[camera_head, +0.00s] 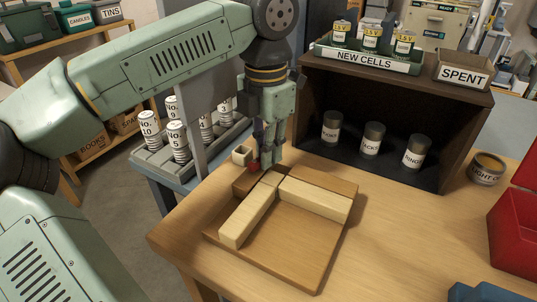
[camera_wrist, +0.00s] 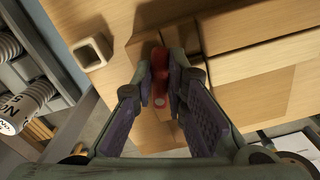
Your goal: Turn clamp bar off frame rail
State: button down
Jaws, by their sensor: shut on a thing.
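A red piece (camera_wrist: 159,72), which looks like the clamp bar, sits between my fingertips (camera_wrist: 160,80). Its near end is rounded with a pale round spot. In the head view only a little red (camera_head: 254,168) shows beside my gripper (camera_head: 266,160), which points down at the back left corner of a wooden board (camera_head: 290,245). My gripper is shut on the red piece. Two pale frame rails (camera_head: 248,218) (camera_head: 315,198) lie on the board and meet near that corner. My fingers hide part of the clamp bar and the corner.
A small hollow square block (camera_head: 241,155) stands left of my gripper. A dark shelf (camera_head: 395,120) with several cans stands behind. A tin (camera_head: 487,168) and a red box (camera_head: 515,230) are at right. The table's front left is clear.

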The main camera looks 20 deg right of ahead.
jog(key=shift+w+a+n+b, duration=0.15)
jog(key=shift+w+n+b, duration=0.05)
jog(key=shift+n, duration=0.7)
jog(key=shift+w+a+n+b, duration=0.15)
jog(key=shift+n+b, duration=0.05)
jog(key=shift+n, duration=0.7)
jog(key=c, duration=1.6)
grip_release()
notch_tip(320, 180, up, 12)
